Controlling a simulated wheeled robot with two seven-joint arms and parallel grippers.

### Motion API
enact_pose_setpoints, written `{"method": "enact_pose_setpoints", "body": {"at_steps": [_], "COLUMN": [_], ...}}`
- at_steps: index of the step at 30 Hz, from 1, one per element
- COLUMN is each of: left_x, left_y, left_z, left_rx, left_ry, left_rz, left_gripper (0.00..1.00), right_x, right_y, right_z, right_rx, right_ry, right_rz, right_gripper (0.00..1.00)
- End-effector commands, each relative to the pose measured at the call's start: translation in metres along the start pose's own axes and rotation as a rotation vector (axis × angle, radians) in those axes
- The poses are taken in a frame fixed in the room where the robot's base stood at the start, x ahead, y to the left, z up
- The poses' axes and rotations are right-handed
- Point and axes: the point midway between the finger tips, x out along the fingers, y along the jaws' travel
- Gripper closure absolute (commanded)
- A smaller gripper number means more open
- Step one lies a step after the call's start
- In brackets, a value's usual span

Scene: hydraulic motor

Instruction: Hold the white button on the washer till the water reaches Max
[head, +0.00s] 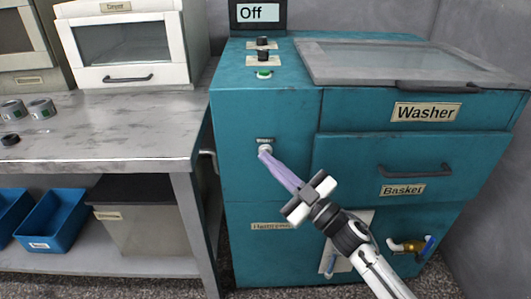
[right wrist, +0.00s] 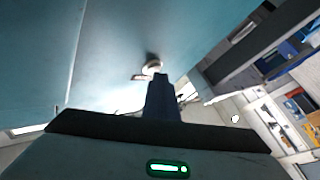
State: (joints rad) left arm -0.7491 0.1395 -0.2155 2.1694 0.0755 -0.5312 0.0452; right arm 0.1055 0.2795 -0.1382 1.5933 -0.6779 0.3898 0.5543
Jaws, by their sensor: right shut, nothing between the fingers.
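The teal washer (head: 270,200) stands at the right in the head view, with a screen (head: 258,13) on top that reads "Off". The white button (head: 265,149) is on its front panel, under a small label. My right gripper (head: 268,156) is shut and empty, with its fingertips at the button; they seem to touch it, but I cannot tell if it is pressed in. In the right wrist view the button (right wrist: 152,67) shows just beyond the fingertips (right wrist: 160,78). No water level shows in these views. My left gripper is not in view.
A grey workbench (head: 110,125) with small metal parts (head: 40,108) stands left of the washer, blue bins (head: 55,220) beneath it. The washer has black knobs (head: 263,55), a green button (head: 264,73), a basket drawer handle (head: 415,171) and a brass tap (head: 410,246).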

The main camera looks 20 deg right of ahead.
Motion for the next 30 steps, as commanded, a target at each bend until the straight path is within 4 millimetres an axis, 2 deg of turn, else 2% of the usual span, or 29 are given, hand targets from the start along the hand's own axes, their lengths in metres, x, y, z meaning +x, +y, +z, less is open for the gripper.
{"method": "enact_pose_setpoints", "body": {"at_steps": [30], "left_x": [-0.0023], "left_y": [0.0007], "left_z": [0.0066], "left_rx": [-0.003], "left_ry": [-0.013], "left_rz": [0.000], "left_gripper": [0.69], "right_x": [0.0000], "right_y": [0.0007], "right_z": [0.0004], "right_rx": [0.000], "right_ry": [-0.001], "right_rz": [0.001], "right_gripper": [1.00]}}
